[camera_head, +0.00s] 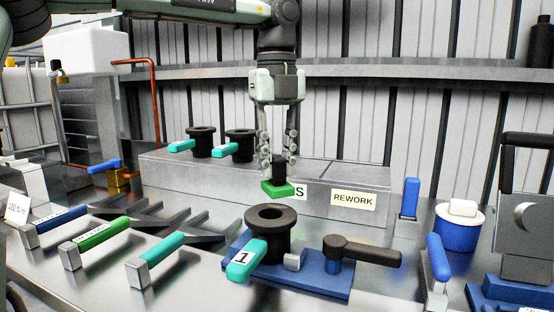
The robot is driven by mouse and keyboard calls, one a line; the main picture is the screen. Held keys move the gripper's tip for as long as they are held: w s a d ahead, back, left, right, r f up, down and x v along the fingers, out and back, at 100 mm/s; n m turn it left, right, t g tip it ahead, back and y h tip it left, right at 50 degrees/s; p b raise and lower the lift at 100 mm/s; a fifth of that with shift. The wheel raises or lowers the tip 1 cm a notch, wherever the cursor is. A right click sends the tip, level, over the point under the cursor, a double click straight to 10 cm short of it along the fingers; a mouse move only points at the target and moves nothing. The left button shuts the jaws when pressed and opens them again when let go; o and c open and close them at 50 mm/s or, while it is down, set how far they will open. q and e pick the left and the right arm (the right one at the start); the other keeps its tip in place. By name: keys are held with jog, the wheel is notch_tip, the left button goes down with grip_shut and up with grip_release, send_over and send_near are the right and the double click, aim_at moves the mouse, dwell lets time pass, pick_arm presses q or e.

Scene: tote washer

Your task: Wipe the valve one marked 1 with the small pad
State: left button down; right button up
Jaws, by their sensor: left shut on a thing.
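The valve marked 1 (270,233) is a black flanged body with a teal handle (245,261) bearing a "1" label. It stands upright on a blue base plate (318,280) near the front middle of the bench. My left gripper (279,160) points down above and behind the valve. It is shut on the small pad (284,189), which has a black grip on top and a green underside block. The pad is held in the air, apart from the valve in the picture. My right gripper is not in view.
A black-handled blue clamp (362,251) stands right of the valve. Behind is a metal step with two similar teal-handled valves (201,142) and a REWORK label (353,199). Several bar handles (97,243) lie left. A blue tub (459,228) and grey device (526,222) stand right.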

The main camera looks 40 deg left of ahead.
aim_at(284, 184)
pick_arm(q)
jog(key=shift+f+b, duration=0.9)
jog(key=shift+f, duration=0.5)
jog(key=shift+r, duration=0.1)
jog(key=shift+s+a, duration=0.15)
jog(key=shift+a, duration=0.55)
jog(key=shift+w+d, duration=0.2)
jog(key=shift+d, duration=0.55)
jog(key=shift+w+d, duration=0.15)
jog(key=shift+d, duration=0.6)
jog(key=shift+a, duration=0.1)
